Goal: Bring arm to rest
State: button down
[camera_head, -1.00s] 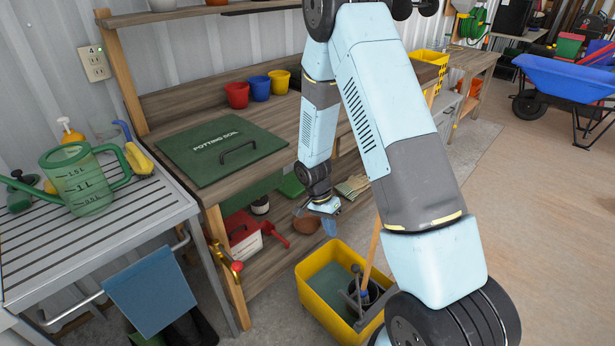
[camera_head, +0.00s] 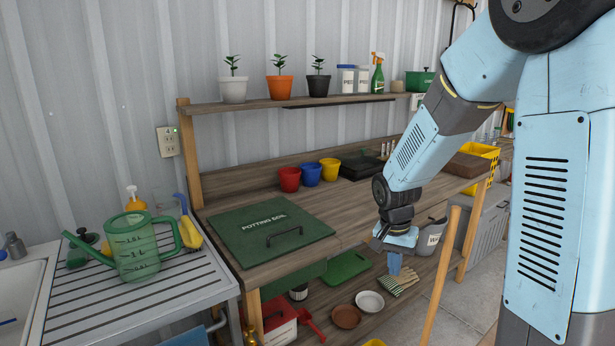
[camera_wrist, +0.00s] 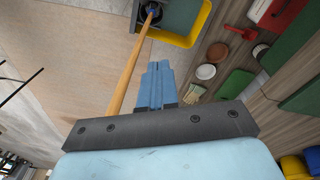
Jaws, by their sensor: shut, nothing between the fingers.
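My gripper (camera_head: 394,264) hangs from my light-blue arm, pointing down in front of the potting bench's edge. Its blue fingers also show in the wrist view (camera_wrist: 155,85), pressed together with nothing between them. The arm is bent, with its upper part filling the right side of the head view. A wooden handle (camera_head: 441,275) stands just right of the gripper in the head view. In the wrist view the same handle (camera_wrist: 124,80) runs beside the fingers towards a yellow bucket (camera_wrist: 203,25). I cannot tell the exact gap between them.
The potting bench (camera_head: 340,217) carries a green potting soil lid (camera_head: 268,225) and red, blue and yellow pots. A shelf (camera_head: 290,104) with plants stands above. A watering can (camera_head: 135,247) sits on the slatted drainer at left. Open floor (camera_wrist: 65,65) shows in the wrist view.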

jog(key=s+d+r+n+t+y, duration=0.1)
jog(key=s+r+n+t, duration=0.4)
jog(key=s+r, duration=1.4)
jog(key=shift+s+d+r+n, duration=0.25)
jog(key=shift+d+r+n, duration=0.3)
jog(key=shift+d+n, duration=0.1)
